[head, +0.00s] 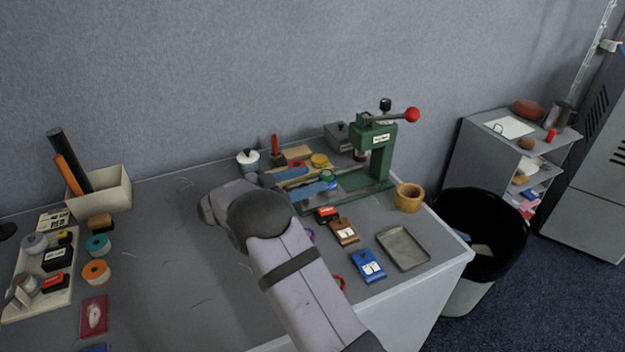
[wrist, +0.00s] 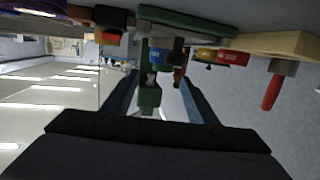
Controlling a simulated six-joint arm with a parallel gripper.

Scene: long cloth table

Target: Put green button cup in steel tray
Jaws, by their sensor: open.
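A small round green item (head: 328,175), which looks like the green button cup, sits beside the green press in the head view, partly hidden by a finger. The steel tray (head: 403,248) lies flat and empty-looking near the table's right front corner. My gripper (head: 322,178) is open, with its blue-sided fingers pointing right, toward the press, on either side of the green item's near side. I cannot tell whether it touches the item. In the wrist view my gripper (wrist: 158,82) shows nothing clearly held; the cup cannot be made out there.
The green press (head: 376,155) with a red knob stands behind the fingers. A black bin (head: 485,230) stands off the table's right edge. The table's left middle is clear.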

